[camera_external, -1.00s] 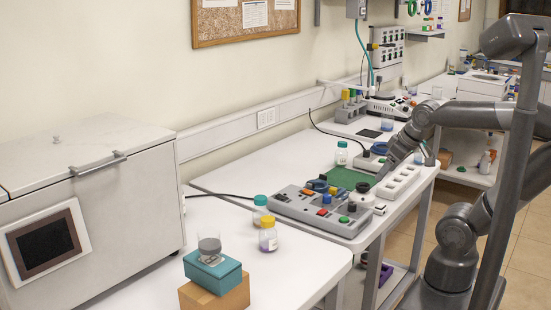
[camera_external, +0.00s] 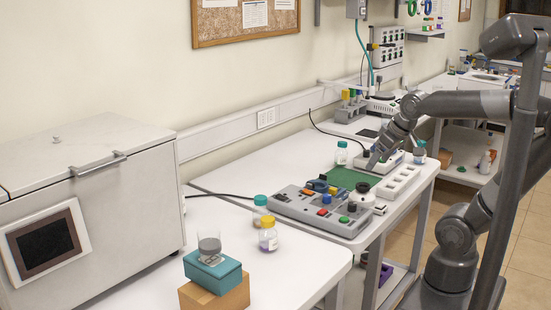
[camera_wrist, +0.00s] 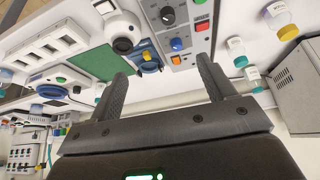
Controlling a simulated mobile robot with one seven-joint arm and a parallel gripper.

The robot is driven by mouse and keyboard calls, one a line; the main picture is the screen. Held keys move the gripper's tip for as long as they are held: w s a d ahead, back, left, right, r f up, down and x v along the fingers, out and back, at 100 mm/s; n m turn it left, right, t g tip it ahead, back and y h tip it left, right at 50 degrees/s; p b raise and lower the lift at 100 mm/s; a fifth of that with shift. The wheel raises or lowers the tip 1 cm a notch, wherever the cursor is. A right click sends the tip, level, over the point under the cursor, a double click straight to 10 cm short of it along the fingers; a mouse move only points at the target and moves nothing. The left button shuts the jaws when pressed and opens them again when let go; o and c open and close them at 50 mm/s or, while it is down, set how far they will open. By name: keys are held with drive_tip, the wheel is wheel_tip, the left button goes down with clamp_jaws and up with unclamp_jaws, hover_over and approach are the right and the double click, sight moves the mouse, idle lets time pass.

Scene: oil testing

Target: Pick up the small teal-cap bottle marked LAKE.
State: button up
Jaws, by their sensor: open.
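A small clear bottle with a teal-green cap (camera_external: 341,153) stands at the back of the middle table. Another with a green-teal cap (camera_external: 260,208) stands on the near table, beside the grey control panel. Two teal-capped bottles also show at the right in the wrist view, an upper one (camera_wrist: 236,46) and a lower one (camera_wrist: 252,74). Their labels are too small to read, so I cannot tell which is marked LAKE. My gripper (camera_external: 372,164) is over the middle table, right of the back bottle. In the wrist view its fingers (camera_wrist: 162,78) are apart and empty.
A yellow-cap bottle (camera_external: 268,238) stands near the green-teal one. The control panel (camera_external: 312,211), green mat (camera_external: 351,178) and white slotted block (camera_external: 399,182) crowd the middle table. A teal box (camera_external: 212,272) bears a beaker (camera_external: 209,245).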

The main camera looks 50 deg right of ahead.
drive_tip(key=w+d+r+m+h, duration=0.1)
drive_tip(key=w+d, duration=0.2)
drive_tip(key=w, duration=0.3)
drive_tip(key=w+d+r+m, duration=0.1)
drive_tip(key=w+d+r, duration=0.1)
drive_tip(key=w+d, duration=0.25)
drive_tip(key=m+g+h, duration=0.1)
drive_tip(key=m+g, duration=0.1)
drive_tip(key=m, duration=0.5)
hover_over(332, 145)
drive_tip(key=s+a, duration=0.2)
wheel_tip(332, 145, down, 12)
drive_tip(key=shift+s+d+r, duration=0.1)
drive_tip(key=shift+d+r, duration=0.05)
drive_tip(key=shift+r, duration=0.05)
drive_tip(key=x, duration=0.5)
drive_tip(key=shift+d+f, duration=0.15)
drive_tip(key=x, duration=0.5)
drive_tip(key=shift+w+d, duration=0.15)
drive_tip(key=shift+w, duration=0.2)
drive_tip(key=shift+c, duration=0.6)
